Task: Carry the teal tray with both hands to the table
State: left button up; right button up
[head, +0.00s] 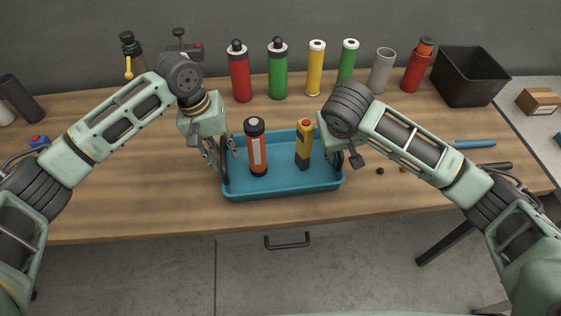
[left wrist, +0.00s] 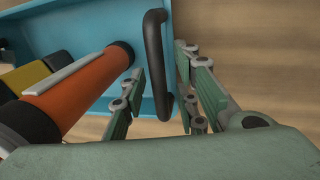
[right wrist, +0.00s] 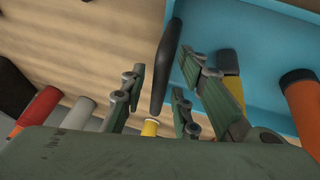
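The teal tray (head: 285,190) rests on the wooden table and holds an orange cylinder with black ends (head: 257,150) and a yellow and black item (head: 303,145), both upright. My left gripper (head: 227,150) is at the tray's left end. In the left wrist view the black tray handle (left wrist: 155,65) lies between its open fingers, with a gap to them. My right gripper (head: 346,158) is at the right end. In the right wrist view the other black handle (right wrist: 166,68) lies between its open fingers. The head view mostly hides both handles behind the grippers.
Behind the tray stand a red bottle (head: 239,75), a green bottle (head: 277,70), a yellow cylinder (head: 315,70) and a grey cup (head: 382,70). A black bin (head: 468,78) is at the back right. A blue rod (head: 473,144) lies right of the tray.

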pick_arm(q)
grip_shut()
pick_arm(e)
grip_shut()
pick_arm(q)
jog(key=shift+w+r, duration=0.1)
jog(key=shift+r, duration=0.05)
pick_arm(e)
jog(key=shift+r, duration=0.1)
